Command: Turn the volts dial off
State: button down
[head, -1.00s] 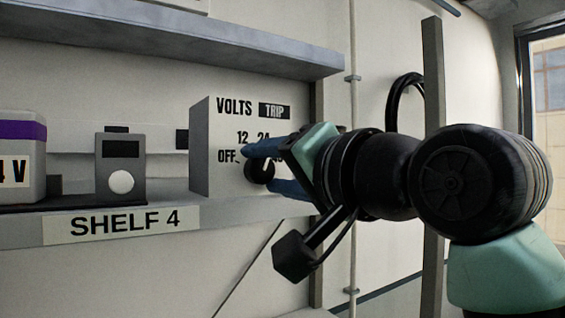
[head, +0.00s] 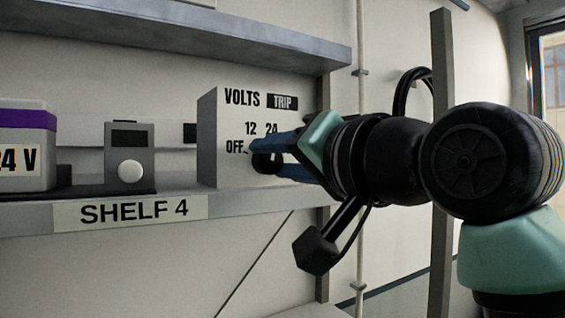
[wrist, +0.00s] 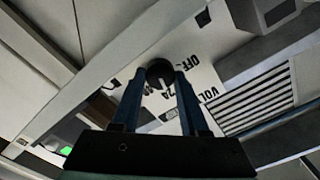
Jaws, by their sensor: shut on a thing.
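The volts dial is a round black knob (head: 266,162) on the front of a grey box (head: 207,140) marked VOLTS, TRIP, OFF, 12 and 24. My gripper (head: 268,159) reaches it from the right with its two blue fingers, one above and one below the knob. In the wrist view the dial (wrist: 160,70) sits between the fingertips of my gripper (wrist: 160,77), which are shut on it. The fingers cover part of the dial and the markings at its right. I cannot tell which marking the dial points to.
The box stands on a shelf (head: 130,212) labelled SHELF 4, with another shelf (head: 200,38) above. Left of it stand a grey device with a white knob (head: 130,160) and a purple-banded 24 V unit (head: 22,150). A grey post (head: 441,230) stands close behind my arm.

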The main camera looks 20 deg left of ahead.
jog(key=n+b, duration=0.1)
jog(key=n, duration=0.3)
jog(key=shift+f+n, duration=0.1)
jog(key=shift+n, duration=0.2)
jog(key=n+b, duration=0.1)
jog(key=n, duration=0.2)
jog(key=shift+s+n+b, duration=0.1)
jog(key=shift+n+b, duration=0.2)
jog(key=shift+n, duration=0.1)
jog(key=n+b, duration=0.1)
jog(key=n, duration=0.3)
jog(key=shift+a, duration=0.1)
jog(key=shift+n+b, duration=0.3)
jog(key=shift+n, duration=1.4)
jog(key=shift+s, duration=0.1)
jog(key=c, duration=0.7)
grip_release()
